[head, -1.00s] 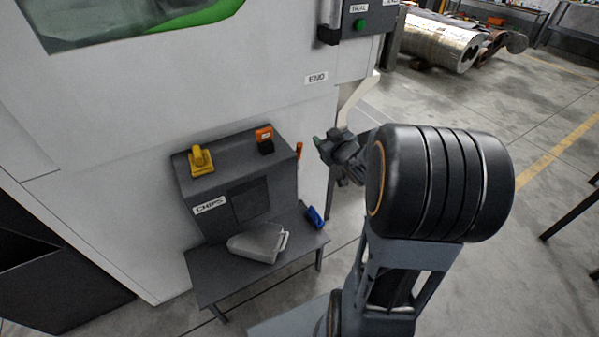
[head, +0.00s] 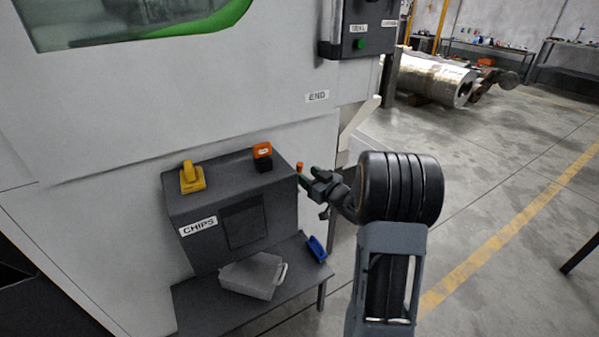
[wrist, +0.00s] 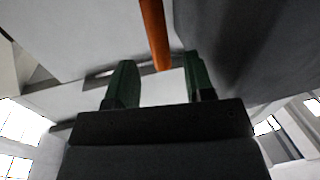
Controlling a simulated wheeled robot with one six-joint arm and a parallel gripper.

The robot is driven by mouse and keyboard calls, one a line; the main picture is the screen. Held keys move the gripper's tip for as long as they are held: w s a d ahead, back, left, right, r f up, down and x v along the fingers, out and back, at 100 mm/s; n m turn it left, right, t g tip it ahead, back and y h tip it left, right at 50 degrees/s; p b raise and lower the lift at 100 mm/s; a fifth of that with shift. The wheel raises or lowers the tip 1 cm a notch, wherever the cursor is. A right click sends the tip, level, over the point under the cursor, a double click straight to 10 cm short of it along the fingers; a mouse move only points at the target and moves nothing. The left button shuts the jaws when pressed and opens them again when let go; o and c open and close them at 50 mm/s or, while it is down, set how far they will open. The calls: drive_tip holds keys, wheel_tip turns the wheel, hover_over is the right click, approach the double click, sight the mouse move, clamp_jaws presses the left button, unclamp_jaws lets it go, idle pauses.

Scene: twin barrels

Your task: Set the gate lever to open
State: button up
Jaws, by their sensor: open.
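An orange lever (head: 299,167) stands at the right side of the dark box labelled CHIPS (head: 185,212); it is probably the gate lever. My gripper (head: 310,177) is open just right of it, its fingers pointing toward the box. In the wrist view the orange lever (wrist: 155,32) comes down from the top edge, and its lower end appears in the gap between the two green fingers (wrist: 159,78). I cannot tell how deep it sits between them. No contact is visible. The lever's base is hidden.
A yellow handle (head: 192,178) and an orange-topped block (head: 262,157) sit on top of the box. A grey bin (head: 250,274) and a blue object (head: 317,248) are on the low table (head: 200,305). The white machine (head: 100,120) rises behind. Open floor lies right.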

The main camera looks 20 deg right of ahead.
sight(301, 171)
drive_tip(key=shift+x, duration=2.4)
clamp_jaws()
